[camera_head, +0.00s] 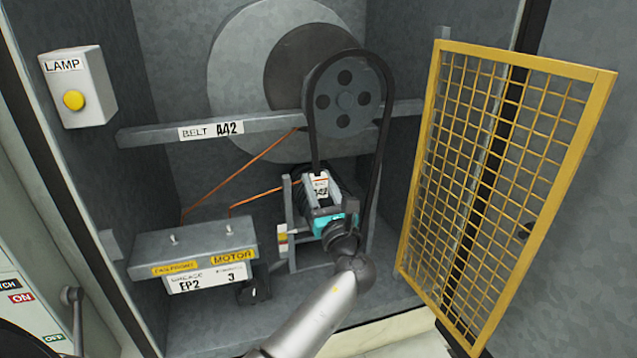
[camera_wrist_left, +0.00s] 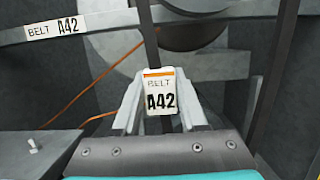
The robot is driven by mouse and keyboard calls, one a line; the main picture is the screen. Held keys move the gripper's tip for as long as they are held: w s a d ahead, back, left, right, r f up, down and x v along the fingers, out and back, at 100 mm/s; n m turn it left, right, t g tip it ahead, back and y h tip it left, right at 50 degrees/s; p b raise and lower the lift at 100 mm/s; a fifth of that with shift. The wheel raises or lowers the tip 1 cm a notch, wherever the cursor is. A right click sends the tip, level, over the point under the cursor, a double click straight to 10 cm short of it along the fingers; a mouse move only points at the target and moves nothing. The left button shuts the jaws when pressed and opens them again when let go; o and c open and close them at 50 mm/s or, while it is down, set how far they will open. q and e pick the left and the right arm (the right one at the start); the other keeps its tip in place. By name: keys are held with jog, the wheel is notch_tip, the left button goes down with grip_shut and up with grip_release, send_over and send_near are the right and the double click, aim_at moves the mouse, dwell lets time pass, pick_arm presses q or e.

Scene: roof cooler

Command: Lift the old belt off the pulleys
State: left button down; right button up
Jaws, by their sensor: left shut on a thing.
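The old belt (camera_head: 384,140) is a black loop arching around the grey upper pulley (camera_head: 346,122). Its left run comes down to my left gripper, and its right run passes behind my arm. My left gripper (camera_head: 318,184) is shut on the left run, at a white tag reading "BELT A42" (camera_wrist_left: 160,98). In the wrist view, the belt (camera_wrist_left: 151,45) runs straight up from between the two pale fingers (camera_wrist_left: 160,122). The lower pulley and the bottom of the loop are hidden behind my gripper and arm. My right gripper is not in view.
A yellow mesh guard (camera_head: 500,170) stands open at the right. A grey crossbar labelled "BELT A42" (camera_head: 160,134) spans the cabinet. A motor label box (camera_head: 195,245) sits lower left, with orange cables (camera_head: 240,160) above it. A lamp switch box (camera_head: 90,90) hangs at the left.

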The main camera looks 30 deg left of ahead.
pick_arm(q)
jog(key=shift+s+d+r, duration=0.1)
jog(key=shift+d, duration=0.05)
jog(key=shift+s+d+r+p, duration=0.2)
jog(key=shift+s+d+p, duration=1.1)
jog(key=shift+s+d, duration=0.45)
jog(key=s+d+p, duration=0.2)
jog(key=s+d, duration=0.2)
jog(key=d, duration=0.1)
jog(key=shift+s+d+r, duration=0.15)
jog(key=shift+d+r, duration=0.1)
jog(key=shift+d, duration=0.1)
dwell(0.7)
dwell(0.5)
